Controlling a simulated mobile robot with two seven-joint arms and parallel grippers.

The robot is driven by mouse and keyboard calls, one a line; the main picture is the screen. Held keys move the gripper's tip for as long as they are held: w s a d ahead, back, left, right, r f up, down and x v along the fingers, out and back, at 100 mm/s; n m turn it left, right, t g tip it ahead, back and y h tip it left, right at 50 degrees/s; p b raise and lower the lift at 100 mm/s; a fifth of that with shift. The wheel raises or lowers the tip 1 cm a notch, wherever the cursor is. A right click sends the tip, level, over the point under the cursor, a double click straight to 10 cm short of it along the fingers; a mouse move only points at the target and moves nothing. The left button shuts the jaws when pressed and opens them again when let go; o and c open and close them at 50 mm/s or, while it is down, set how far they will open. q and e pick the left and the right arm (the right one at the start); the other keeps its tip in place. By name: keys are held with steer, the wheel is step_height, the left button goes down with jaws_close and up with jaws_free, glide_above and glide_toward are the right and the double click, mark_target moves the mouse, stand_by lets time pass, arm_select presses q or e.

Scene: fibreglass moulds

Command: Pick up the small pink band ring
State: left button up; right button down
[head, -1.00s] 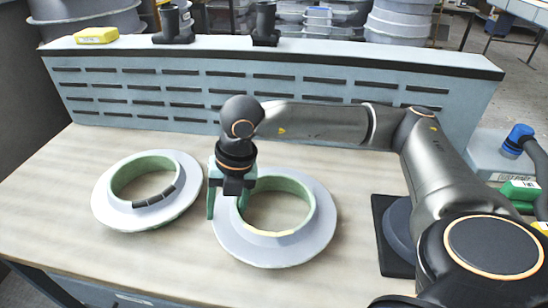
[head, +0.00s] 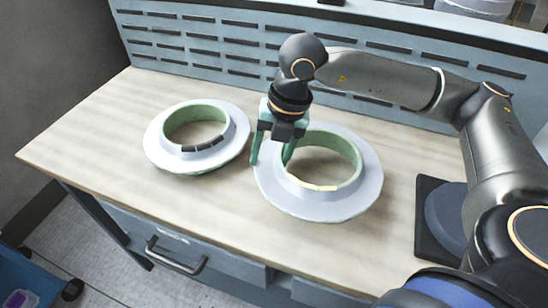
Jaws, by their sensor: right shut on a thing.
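Two grey flanged rings with green inner walls lie on the bench. The right ring (head: 345,207) has a short pale cream-yellow band along the near rim of its collar; I see no clearly pink band. The left ring (head: 163,158) has dark segments on its near rim. My right gripper (head: 271,160) points down at the left side of the right ring. One green finger is outside its collar, by the flange's left edge, and the other is by the collar wall. It is shut on this ring; the exact contact is partly hidden. My left gripper is out of view.
The pale wooden bench top (head: 95,130) is clear on the left and in front of the rings. A slotted blue-grey panel (head: 215,45) stands along the back. A drawer with a handle (head: 175,262) is below the front edge. A blue bin (head: 25,275) stands at the lower left.

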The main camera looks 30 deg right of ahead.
steer(key=a+r, duration=0.1)
steer(key=r, duration=0.1)
steer(key=s+a+r, duration=0.1)
steer(key=r, duration=0.1)
steer(key=s+a+r, duration=0.1)
steer(key=r, duration=0.1)
steer(key=shift+s+a, duration=0.1)
steer(key=shift+a, duration=0.3)
steer(key=s+a+r, duration=0.4)
steer(key=s+a, duration=0.1)
steer(key=a, duration=0.3)
steer(key=shift+r, duration=0.3)
